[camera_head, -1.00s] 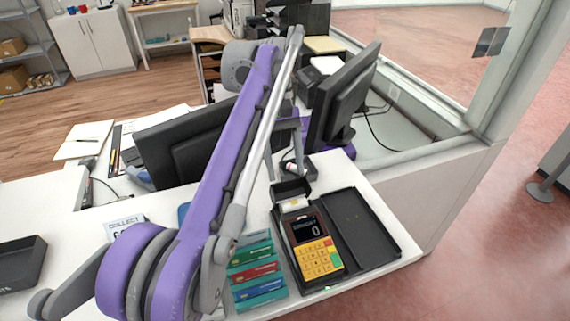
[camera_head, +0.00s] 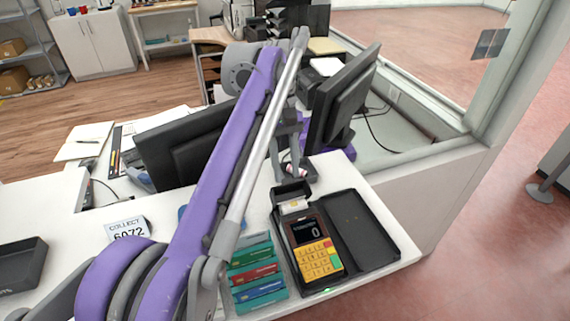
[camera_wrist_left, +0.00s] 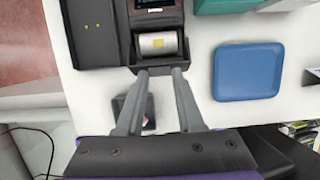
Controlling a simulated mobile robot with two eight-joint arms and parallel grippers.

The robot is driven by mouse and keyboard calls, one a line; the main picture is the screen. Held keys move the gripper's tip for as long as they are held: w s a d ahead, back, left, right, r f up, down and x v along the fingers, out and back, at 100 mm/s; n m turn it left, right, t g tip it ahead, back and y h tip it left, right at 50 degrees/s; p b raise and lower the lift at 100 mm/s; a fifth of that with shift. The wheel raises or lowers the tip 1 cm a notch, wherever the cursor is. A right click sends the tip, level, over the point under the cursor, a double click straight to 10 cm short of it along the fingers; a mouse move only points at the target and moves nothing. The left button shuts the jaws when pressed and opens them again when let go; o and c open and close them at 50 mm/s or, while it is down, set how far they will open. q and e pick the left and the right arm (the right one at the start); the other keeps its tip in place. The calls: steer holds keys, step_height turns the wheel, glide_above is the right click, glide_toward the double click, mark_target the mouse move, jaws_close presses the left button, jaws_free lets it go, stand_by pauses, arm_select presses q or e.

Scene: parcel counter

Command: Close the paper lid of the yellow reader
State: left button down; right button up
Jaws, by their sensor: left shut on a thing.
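The yellow reader (camera_head: 314,254) stands on the counter, with yellow keys and a lit display reading 0. Its paper lid (camera_head: 291,192) is raised at the far end, and the white paper roll (camera_head: 295,207) is exposed. The wrist view also shows the roll (camera_wrist_left: 158,43) in its bay and the dark lid (camera_wrist_left: 160,70) behind it. My left gripper (camera_head: 291,176) is at the lid from the far side. Exact contact is hard to see. My right gripper is not in view.
A black tray (camera_head: 362,232) lies beside the reader on the right. Colored card packs (camera_head: 255,271) lie to its left. A blue dish (camera_wrist_left: 248,70) is nearby in the wrist view. Monitors (camera_head: 340,98) stand behind. The counter's right edge is close.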

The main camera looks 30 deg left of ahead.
arm_select(q)
steer(key=s+d+t+y+p, duration=0.1)
steer(key=d+t+y, duration=0.1)
steer(key=s+d+t+y, duration=0.2)
steer(key=y, duration=0.1)
steer(key=shift+s+p, duration=0.2)
steer(key=shift+p, duration=0.2)
steer(key=d+t+y, duration=0.1)
steer(key=s+d+f+t+y, duration=0.1)
steer(key=shift+s+f+t+y, duration=0.15)
steer(key=shift+s+t+y, duration=0.15)
steer(key=shift+y, duration=0.1)
steer(key=shift+s+d+f+t+y, duration=0.2)
steer(key=shift+f+t+y, duration=0.15)
steer(key=shift+t+y, duration=0.15)
steer(key=shift+s+d+f+t+y, duration=0.2)
steer(key=shift+f+t+y, duration=0.2)
steer(key=shift+y, duration=0.1)
steer(key=c, duration=0.5)
jaws_free()
steer(key=p+v, duration=0.1)
steer(key=v, duration=1)
steer(key=shift+f, duration=0.1)
